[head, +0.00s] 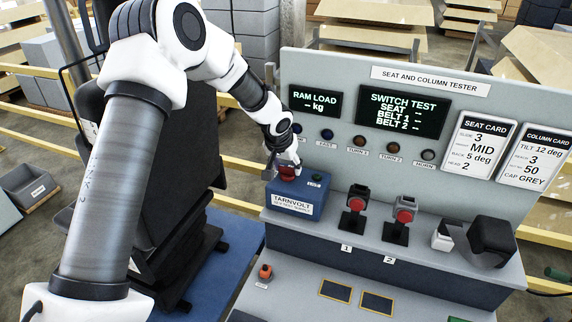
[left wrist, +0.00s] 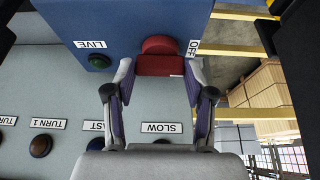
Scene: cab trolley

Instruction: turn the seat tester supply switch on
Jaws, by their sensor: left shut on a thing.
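The seat tester supply is a blue box labelled TARNVOLT (head: 296,203) at the left end of the tester bench. A red switch knob (head: 287,172) sits on its top, partly covered by my left gripper (head: 285,163). In the left wrist view the red knob (left wrist: 160,58) lies between the two fingers of my left gripper (left wrist: 160,78), which is shut on it. An OFF label (left wrist: 192,48) is beside the knob. A lamp (left wrist: 98,60) by the LIVE label looks dark green, and I cannot tell whether it is lit. My right gripper is not in view.
The grey tester panel (head: 345,160) rises behind the box, with a row of lamps. Two red-buttoned buckle stands (head: 355,205) (head: 403,215) stand right of the box. A black seat (head: 150,190) is at the left. An orange button (head: 265,271) is on the lower front shelf.

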